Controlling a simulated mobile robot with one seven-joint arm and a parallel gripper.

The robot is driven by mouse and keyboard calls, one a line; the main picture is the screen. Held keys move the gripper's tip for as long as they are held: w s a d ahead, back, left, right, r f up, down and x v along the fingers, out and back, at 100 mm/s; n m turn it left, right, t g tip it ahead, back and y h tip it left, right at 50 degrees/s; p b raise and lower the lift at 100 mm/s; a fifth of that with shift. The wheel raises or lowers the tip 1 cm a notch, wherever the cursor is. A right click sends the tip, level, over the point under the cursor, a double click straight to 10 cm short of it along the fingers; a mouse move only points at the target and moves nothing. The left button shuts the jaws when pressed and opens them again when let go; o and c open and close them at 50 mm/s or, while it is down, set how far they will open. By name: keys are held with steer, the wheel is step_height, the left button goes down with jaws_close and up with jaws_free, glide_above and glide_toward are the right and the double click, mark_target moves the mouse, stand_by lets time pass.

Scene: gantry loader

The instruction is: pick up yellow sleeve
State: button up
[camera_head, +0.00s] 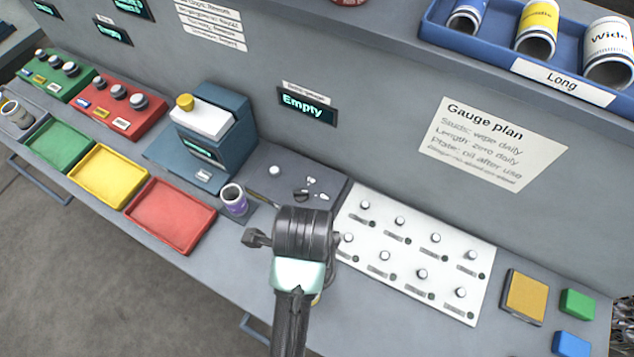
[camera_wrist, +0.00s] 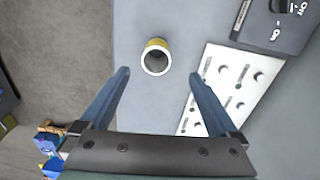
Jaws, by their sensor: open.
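The yellow sleeve (camera_wrist: 157,44) stands on the grey bench, seen from above in the wrist view with its hollow end facing the camera. My gripper (camera_wrist: 159,75) is open, with one finger to each side of the sleeve in that view and visible gaps. Its height above the sleeve is hard to tell. In the head view my wrist covers most of this spot, and only a yellow sliver (camera_head: 317,299) shows beside it. Another yellow sleeve (camera_head: 537,32) lies in the blue tray labelled "Long" on the upper shelf.
A white board with several pegs (camera_head: 394,290) is to the right of the sleeve. A purple sleeve (camera_head: 234,198) stands by the blue-grey gauge device (camera_head: 222,130). Red (camera_head: 170,213), yellow (camera_head: 108,174) and green (camera_head: 58,145) trays line the left. The bench's front edge is close.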

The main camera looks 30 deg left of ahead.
steer(key=f, duration=0.7)
steer(key=shift+s+f, duration=0.25)
steer(key=shift+s, duration=0.15)
steer(key=shift+f+p, duration=0.55)
steer(key=shift+f, duration=1.75)
steer(key=shift+w, duration=0.1)
jaws_close()
